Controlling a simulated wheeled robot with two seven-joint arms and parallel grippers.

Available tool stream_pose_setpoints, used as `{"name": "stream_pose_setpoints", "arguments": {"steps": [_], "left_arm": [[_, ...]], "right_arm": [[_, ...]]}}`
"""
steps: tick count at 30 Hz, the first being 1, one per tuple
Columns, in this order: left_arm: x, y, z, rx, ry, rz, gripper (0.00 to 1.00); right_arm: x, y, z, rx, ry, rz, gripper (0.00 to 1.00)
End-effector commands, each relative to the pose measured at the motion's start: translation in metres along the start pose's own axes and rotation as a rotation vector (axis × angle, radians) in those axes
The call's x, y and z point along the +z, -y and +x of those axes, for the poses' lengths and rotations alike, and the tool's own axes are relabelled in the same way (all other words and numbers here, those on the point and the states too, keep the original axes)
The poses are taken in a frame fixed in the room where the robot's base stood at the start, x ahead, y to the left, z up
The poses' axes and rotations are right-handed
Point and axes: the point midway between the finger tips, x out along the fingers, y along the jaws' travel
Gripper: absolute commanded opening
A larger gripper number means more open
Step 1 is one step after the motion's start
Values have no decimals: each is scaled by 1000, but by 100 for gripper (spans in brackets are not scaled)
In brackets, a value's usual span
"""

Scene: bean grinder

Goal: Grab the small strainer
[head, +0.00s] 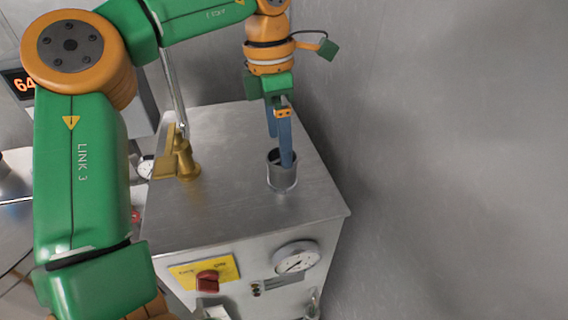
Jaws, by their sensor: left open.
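A small grey metal cup (283,180), which looks like the small strainer, stands upright on the steel machine's flat top. My left gripper (281,151) points down at it with two blue fingers, held apart. The nearer finger reaches down into the cup's mouth. The other finger ends higher in the picture, near the back of the rim. I cannot tell whether either finger touches the wall. The inside of the cup is mostly hidden. My right gripper is not in view.
A brass fitting with a lever (183,160) stands left of the cup on the machine top (230,215). The front has a red knob (208,281) and a round gauge (297,258). A grey wall (450,150) is close on the right.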

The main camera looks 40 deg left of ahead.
Motion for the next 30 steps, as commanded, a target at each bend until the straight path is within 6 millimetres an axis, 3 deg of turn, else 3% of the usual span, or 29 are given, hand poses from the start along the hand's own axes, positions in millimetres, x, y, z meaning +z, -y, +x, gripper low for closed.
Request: {"name": "stream_pose_setpoints", "arguments": {"steps": [5, 16, 23, 30], "left_arm": [[5, 8, 7, 48, -71, 61, 100], [0, 8, 66, 45, -67, 58, 100], [0, 7, 72, 48, -64, 56, 100], [0, 7, 72, 48, -64, 56, 38]], "right_arm": [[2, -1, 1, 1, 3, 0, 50], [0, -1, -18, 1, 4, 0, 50], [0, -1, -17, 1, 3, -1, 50], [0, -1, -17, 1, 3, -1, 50]]}}
